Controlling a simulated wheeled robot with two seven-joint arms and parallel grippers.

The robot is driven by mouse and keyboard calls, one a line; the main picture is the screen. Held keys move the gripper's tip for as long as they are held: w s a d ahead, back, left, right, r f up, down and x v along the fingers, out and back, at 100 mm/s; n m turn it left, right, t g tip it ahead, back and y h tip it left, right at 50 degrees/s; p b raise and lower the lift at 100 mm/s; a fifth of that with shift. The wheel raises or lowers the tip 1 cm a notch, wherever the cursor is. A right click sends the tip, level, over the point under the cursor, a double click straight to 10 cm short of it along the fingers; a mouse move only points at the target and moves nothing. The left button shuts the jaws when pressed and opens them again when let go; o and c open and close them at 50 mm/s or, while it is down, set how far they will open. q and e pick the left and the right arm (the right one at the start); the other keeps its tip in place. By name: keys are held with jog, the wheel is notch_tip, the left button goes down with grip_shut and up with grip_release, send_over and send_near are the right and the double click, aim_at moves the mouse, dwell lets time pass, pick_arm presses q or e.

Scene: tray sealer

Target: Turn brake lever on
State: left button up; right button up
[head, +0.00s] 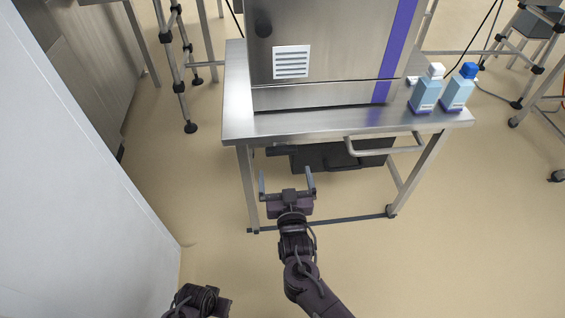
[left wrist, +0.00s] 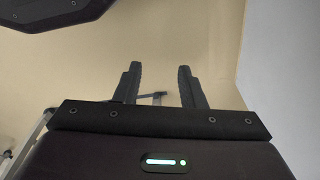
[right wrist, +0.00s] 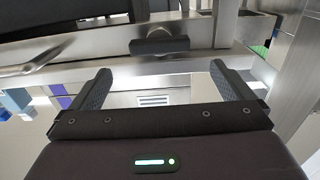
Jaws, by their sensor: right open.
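A dark block-shaped part, which looks like the brake lever (right wrist: 160,45), shows in the right wrist view on a metal piece, ahead of the right fingers. In the head view, a dark part (head: 278,150) shows under the table's front edge; I cannot tell its setting. My right gripper (head: 286,172) is open and empty, below and in front of that edge, with its fingers apart from the dark part. My left gripper (left wrist: 160,85) has its fingers a small way apart with nothing between them. In the head view only part of the left arm shows at the bottom.
The steel table (head: 240,115) carries the sealing machine (head: 345,55) with a purple stripe. Two blue bottles (head: 425,95) stand at its right. A dark box (head: 340,157) and a bent metal bar (head: 385,150) are under it. A pale wall (head: 70,150) is at left. Floor in front is clear.

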aim_at(281, 154)
pick_arm(q)
jog(key=r, duration=0.2)
jog(key=r+b, duration=0.1)
jog(key=shift+w+d, duration=0.25)
jog(key=shift+d, duration=0.05)
pick_arm(e)
jog(key=w, duration=0.7)
jog(key=shift+a, duration=0.25)
jog(key=shift+c, duration=0.4)
jog(key=c, duration=0.8)
